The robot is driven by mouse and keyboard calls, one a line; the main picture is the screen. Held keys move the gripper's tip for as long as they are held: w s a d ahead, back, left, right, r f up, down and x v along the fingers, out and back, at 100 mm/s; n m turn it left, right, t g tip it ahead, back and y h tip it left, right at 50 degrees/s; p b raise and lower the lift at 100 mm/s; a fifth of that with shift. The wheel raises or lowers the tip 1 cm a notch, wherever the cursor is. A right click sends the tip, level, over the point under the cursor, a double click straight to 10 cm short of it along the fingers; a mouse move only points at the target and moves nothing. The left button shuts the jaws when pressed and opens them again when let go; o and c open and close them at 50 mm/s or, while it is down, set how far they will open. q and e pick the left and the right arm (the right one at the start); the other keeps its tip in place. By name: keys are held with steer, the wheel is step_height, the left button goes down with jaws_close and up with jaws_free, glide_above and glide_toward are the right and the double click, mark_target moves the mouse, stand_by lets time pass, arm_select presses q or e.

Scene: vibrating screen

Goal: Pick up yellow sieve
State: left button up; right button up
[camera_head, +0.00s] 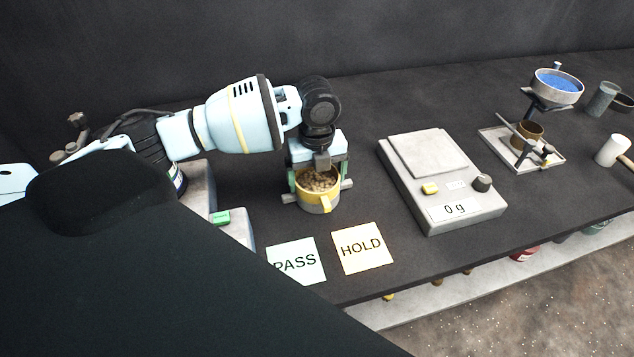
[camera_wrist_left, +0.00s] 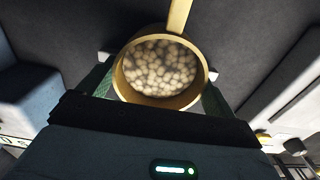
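The yellow sieve (camera_head: 318,203) is a round pan full of pale brown lumps, on or just above the dark table left of the scale. In the left wrist view the sieve (camera_wrist_left: 126,92) is seen from above, its flat handle (camera_wrist_left: 178,16) pointing to the top edge. My left gripper (camera_head: 318,181) comes down over it from behind, with one green finger on each side of the pan. In the left wrist view my left gripper (camera_wrist_left: 160,82) also straddles the sieve. The fingers are very close to its sides; whether they press on it cannot be told. My right gripper is not in view.
PASS (camera_head: 296,262) and HOLD (camera_head: 362,248) cards lie in front of the sieve. A scale (camera_head: 440,180) reading 0 g stands to the right. Farther right is a stand with a blue-filled bowl (camera_head: 557,86). A green-buttoned device (camera_head: 226,220) is at left, near the table edge.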

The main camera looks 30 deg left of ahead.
mark_target(317, 185)
arm_select(q)
steer(key=c, duration=0.3)
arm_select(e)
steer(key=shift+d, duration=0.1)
arm_select(q)
steer(key=shift+r, duration=0.1)
steer(key=shift+r, duration=0.55)
step_height(317, 185, up, 2)
steer(key=shift+r, duration=0.2)
steer(key=w+d, duration=0.1)
steer(key=d, duration=0.4)
steer(key=w+d+r+b, duration=0.1)
steer(key=w+d, duration=0.1)
steer(key=d, duration=0.3)
steer(key=w+d+b, duration=0.1)
steer(key=d, duration=0.4)
steer(key=shift+w+d+r, duration=0.15)
steer(key=shift+w+r, duration=0.05)
steer(key=shift+w, duration=0.2)
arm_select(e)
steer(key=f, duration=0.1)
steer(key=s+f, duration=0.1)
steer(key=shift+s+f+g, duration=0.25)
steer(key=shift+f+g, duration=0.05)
